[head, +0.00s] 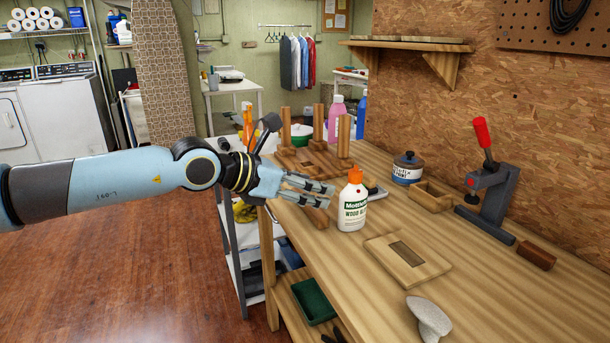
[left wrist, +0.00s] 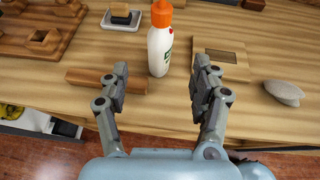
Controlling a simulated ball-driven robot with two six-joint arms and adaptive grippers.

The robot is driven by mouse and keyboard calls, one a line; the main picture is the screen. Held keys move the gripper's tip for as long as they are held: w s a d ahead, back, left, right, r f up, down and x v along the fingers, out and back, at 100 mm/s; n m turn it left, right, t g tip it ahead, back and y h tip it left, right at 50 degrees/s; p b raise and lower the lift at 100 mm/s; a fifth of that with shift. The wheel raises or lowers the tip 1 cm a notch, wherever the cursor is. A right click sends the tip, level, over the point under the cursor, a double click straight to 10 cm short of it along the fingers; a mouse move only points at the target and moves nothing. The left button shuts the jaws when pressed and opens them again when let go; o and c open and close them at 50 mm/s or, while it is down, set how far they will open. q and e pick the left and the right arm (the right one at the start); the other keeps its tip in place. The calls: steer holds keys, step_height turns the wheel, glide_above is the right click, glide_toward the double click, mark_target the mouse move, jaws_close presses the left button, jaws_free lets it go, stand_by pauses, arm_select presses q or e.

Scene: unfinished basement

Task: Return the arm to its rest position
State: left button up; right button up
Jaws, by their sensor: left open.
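My left arm comes in from the left in the head view, and its gripper (head: 318,193) is over the near edge of the wooden workbench (head: 390,290). The gripper is open and empty. A white glue bottle with an orange cap (head: 352,205) stands upright just beyond the fingertips. In the left wrist view the bottle (left wrist: 160,45) shows beyond the gap between the open fingers (left wrist: 162,82). A wooden bar (left wrist: 105,82) lies on the bench near the left finger. My right gripper is not in view.
A wooden plate with a rectangular recess (head: 408,262), a grey rounded object (head: 429,318) and a red-handled clamp (head: 488,185) are on the bench. A base with upright posts (head: 310,160) stands farther back. The floor (head: 130,270) to the left is open.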

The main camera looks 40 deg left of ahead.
arm_select(q)
steer(key=shift+s+a+r, duration=0.1)
steer(key=shift+s+r, duration=0.15)
steer(key=shift+s, duration=0.25)
